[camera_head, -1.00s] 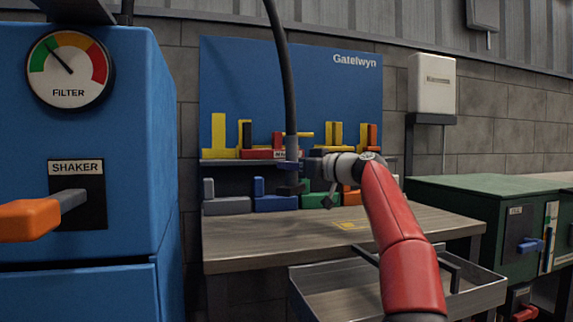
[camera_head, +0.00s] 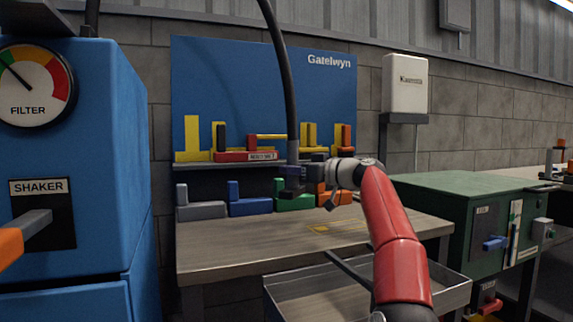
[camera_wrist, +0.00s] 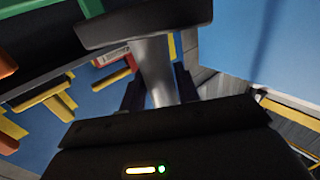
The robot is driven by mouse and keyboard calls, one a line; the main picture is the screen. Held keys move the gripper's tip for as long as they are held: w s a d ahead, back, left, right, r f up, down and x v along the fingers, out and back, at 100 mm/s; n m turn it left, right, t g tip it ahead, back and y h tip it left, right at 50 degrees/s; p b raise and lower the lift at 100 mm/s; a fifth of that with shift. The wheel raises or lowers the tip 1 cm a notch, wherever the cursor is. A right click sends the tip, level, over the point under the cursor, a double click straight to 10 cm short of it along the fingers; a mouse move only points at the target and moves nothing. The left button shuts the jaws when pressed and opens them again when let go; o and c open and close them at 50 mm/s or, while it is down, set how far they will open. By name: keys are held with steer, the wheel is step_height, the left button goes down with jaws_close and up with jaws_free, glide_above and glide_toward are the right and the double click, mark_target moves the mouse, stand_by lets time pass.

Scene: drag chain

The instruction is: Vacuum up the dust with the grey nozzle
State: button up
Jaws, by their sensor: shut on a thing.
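My gripper (camera_head: 312,170) is shut on the lower end of a dark hanging hose (camera_head: 283,75), in front of the wall board. In the wrist view, a grey tube (camera_wrist: 157,75) stands between my dark fingers, with a flat dark block (camera_wrist: 145,22) beyond it. A grey L-shaped piece (camera_head: 201,211), which looks like the grey nozzle, sits at the left of the workbench (camera_head: 240,255), apart from my gripper. Blue (camera_head: 249,206), green (camera_head: 294,203) and orange (camera_head: 335,198) pieces stand to its right. A small yellow patch (camera_head: 320,229) marks the bench. I cannot make out dust.
A blue machine (camera_head: 100,130) with a filter gauge and shaker handle stands close at left. A shelf with yellow pieces (camera_head: 192,140) is behind the hose. An open metal tray (camera_head: 320,290) juts out below the bench. A green cabinet (camera_head: 440,200) stands at right.

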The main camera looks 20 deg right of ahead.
mark_target(298, 146)
steer(key=shift+w+f, duration=0.15)
steer(key=shift+f, duration=0.05)
step_height(298, 146, up, 6)
steer(key=p, duration=0.6)
steer(key=shift+a+r, duration=0.1)
steer(key=shift+r, duration=0.05)
